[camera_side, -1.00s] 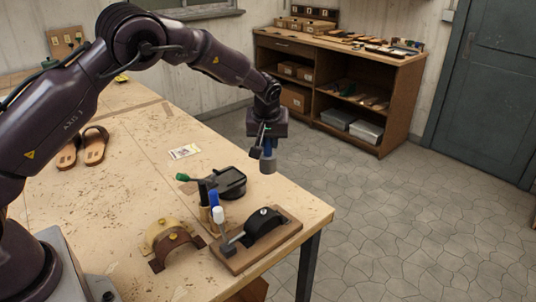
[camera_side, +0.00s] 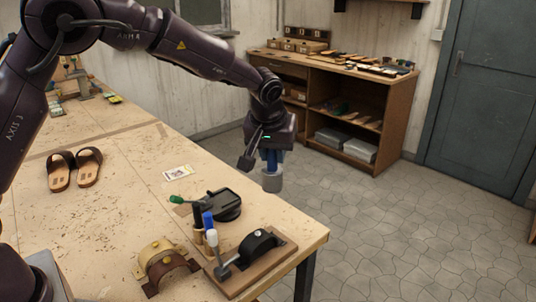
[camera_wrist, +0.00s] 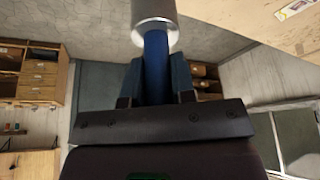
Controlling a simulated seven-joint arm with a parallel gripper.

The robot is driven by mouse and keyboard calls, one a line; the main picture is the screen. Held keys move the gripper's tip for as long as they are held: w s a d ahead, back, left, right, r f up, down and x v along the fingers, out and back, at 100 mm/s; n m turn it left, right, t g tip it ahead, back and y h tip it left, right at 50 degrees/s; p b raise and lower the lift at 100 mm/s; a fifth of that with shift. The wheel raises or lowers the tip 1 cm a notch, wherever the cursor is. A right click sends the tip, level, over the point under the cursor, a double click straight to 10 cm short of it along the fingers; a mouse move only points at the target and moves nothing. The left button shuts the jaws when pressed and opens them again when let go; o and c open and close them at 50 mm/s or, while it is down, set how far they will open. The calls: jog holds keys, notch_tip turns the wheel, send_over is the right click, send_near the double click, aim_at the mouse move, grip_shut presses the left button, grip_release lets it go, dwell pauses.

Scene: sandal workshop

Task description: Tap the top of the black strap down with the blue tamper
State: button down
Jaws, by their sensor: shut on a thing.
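The black strap (camera_side: 258,242) arches over a wooden board (camera_side: 275,262) near the bench's front right corner. A small light stud shows on top of it. My gripper (camera_side: 270,153) is shut on the blue handle of the tamper (camera_side: 271,182), whose grey cylindrical head points down. The tamper hangs upright in the air, above and behind the strap in the side view, clear of it. In the wrist view my gripper (camera_wrist: 155,95) has its fingers on both sides of the blue handle, and the tamper's metal head (camera_wrist: 154,14) shows at the top edge. The strap is not visible there.
Tan and brown arched pieces (camera_side: 165,265) sit left of the board. Sandals (camera_side: 75,168) lie farther back.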

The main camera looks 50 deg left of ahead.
jog(key=s+d+f+m, duration=0.1)
jog(key=s+f+m, duration=0.1)
jog(key=s+f, duration=0.3)
jog(key=shift+s+d+f+t+h, duration=0.2)
jog(key=shift+f+t+h, duration=0.1)
jog(key=shift+f, duration=0.3)
dwell(0.5)
jog(key=shift+f, duration=1.75)
jog(key=shift+r, duration=1.8)
jog(key=shift+r, duration=0.15)
notch_tip(320, 180, up, 4)
jog(key=shift+f, duration=0.15)
